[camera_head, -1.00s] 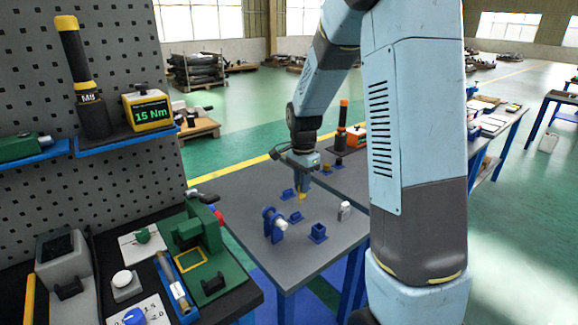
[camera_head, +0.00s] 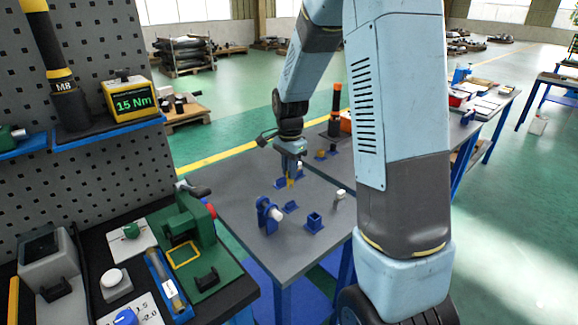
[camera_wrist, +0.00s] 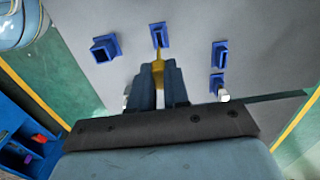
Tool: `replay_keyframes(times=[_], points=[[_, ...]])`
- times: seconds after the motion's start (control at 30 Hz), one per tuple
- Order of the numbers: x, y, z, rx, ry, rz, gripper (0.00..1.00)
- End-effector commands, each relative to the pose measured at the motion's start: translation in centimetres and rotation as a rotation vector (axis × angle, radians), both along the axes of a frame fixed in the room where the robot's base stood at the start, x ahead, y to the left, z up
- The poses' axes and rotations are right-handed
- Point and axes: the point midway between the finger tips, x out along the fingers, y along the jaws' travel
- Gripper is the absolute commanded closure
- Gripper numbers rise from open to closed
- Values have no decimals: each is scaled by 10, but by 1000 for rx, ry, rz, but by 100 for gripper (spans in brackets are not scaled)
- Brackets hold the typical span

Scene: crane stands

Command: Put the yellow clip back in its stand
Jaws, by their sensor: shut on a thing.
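My gripper (camera_wrist: 159,68) is shut on the yellow clip (camera_wrist: 157,54), which sticks out past the fingertips in the wrist view. Its tip appears at the near edge of a slotted blue stand (camera_wrist: 158,30); I cannot tell if it touches or enters the slot. In the head view, my gripper (camera_head: 291,178) is low over the grey table, and the clip (camera_head: 290,184) shows as a small yellow spot beside a blue stand (camera_head: 281,183). Most of the clip is hidden between the fingers.
Other blue stands on the grey table (camera_head: 240,195) include a square socket (camera_head: 314,222) and one with a white cylinder (camera_head: 268,215). A small white-topped object (camera_head: 340,194) stands to the right. A green fixture (camera_head: 190,240) is on the bench at left.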

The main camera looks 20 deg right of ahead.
Motion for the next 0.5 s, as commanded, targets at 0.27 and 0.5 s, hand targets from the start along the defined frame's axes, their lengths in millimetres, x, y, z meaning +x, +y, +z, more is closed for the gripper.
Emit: replay_keyframes(times=[0.27, 0.5], points=[[0, 0, -23, 0, 2, 0, 100], [0, 1, -38, 0, 1, 2, 100]])
